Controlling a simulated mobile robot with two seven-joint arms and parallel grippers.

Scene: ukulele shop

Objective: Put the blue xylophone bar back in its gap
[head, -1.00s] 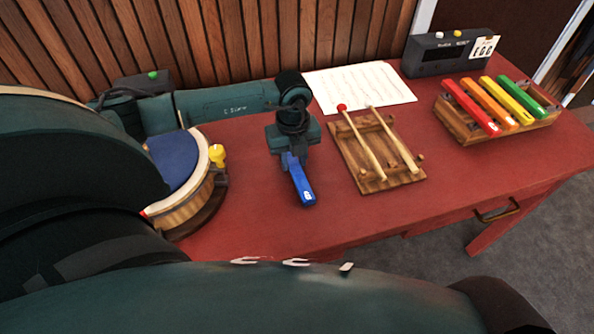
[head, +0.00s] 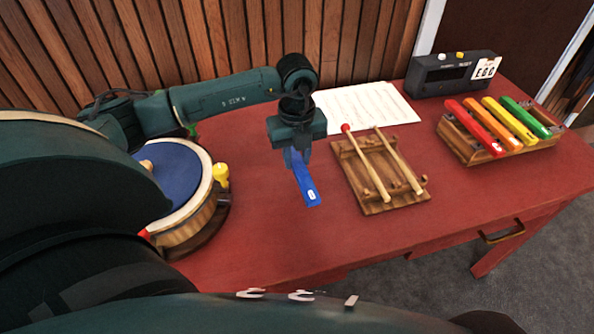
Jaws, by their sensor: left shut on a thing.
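The blue bar (head: 307,188) is held in my left gripper (head: 298,158), which is shut on its far end. The bar's near end points toward the front of the table and looks a little above the red top. The xylophone (head: 462,145) stands at the right of the table, a wooden frame with red (head: 470,127), orange (head: 502,125), yellow (head: 510,120) and green (head: 526,117) bars. A short stretch of its frame shows bare to the right of the green bar. My left gripper is well to the left of the xylophone. My right gripper is not in view.
A wooden rack (head: 375,204) with two mallets (head: 398,160) lies between the blue bar and the xylophone. A sheet of music (head: 366,108) and a dark grey box (head: 452,75) are behind. A blue-topped drum (head: 178,178) stands left. The red table (head: 275,240) is clear in front.

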